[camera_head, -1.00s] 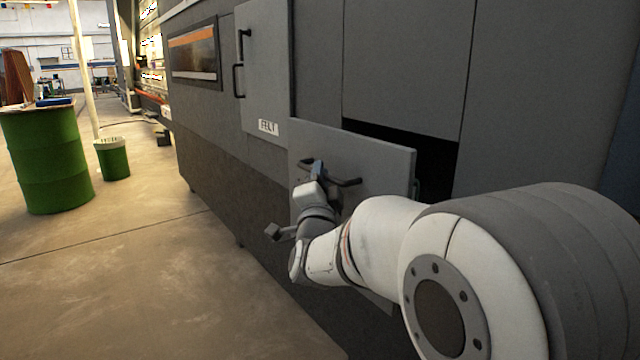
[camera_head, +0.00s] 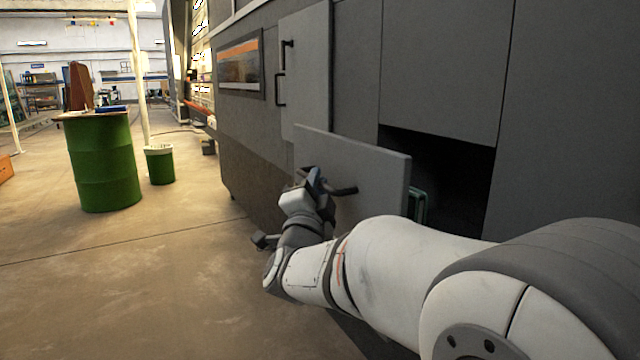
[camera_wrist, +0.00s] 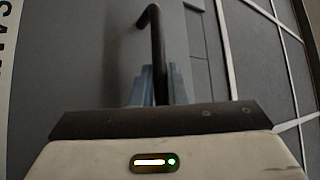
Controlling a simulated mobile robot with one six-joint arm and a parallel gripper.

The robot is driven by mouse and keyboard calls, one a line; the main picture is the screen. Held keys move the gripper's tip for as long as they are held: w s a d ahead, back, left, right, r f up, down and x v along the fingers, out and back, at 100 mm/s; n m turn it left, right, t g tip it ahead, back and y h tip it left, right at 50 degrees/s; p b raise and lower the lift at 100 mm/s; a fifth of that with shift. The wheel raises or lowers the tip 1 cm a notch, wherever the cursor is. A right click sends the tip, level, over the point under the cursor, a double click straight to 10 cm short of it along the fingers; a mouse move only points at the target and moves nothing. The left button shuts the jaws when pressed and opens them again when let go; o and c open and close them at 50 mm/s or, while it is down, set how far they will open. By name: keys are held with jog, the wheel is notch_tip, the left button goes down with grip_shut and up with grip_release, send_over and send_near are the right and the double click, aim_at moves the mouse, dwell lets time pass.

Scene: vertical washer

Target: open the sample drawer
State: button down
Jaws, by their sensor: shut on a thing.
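The sample drawer's grey front panel (camera_head: 372,182) stands out from the dark machine, with a black opening (camera_head: 455,180) behind it. Its black bar handle (camera_head: 343,191) sits on the outer face. My gripper (camera_head: 314,180) is at the handle, in front of the panel. In the wrist view the fingers of my gripper (camera_wrist: 160,84) are closed around the dark handle (camera_wrist: 157,45), which rises between them and bends at the top. A green part (camera_head: 418,205) shows behind the panel's right edge. The drawer's inside is mostly hidden.
A grey door (camera_head: 305,75) with a black handle and an orange-striped window (camera_head: 240,65) are on the machine further left. A green barrel (camera_head: 103,165) and a green bin (camera_head: 159,166) stand on the floor at left. The floor between them and the machine is clear.

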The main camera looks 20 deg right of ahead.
jog(key=shift+r, duration=0.15)
jog(key=c, duration=1.5)
grip_release()
jog(key=shift+w, duration=0.15)
jog(key=shift+o, duration=0.2)
jog(key=p+v, duration=0.1)
jog(key=v, duration=0.7)
jog(key=shift+w+r, duration=0.1)
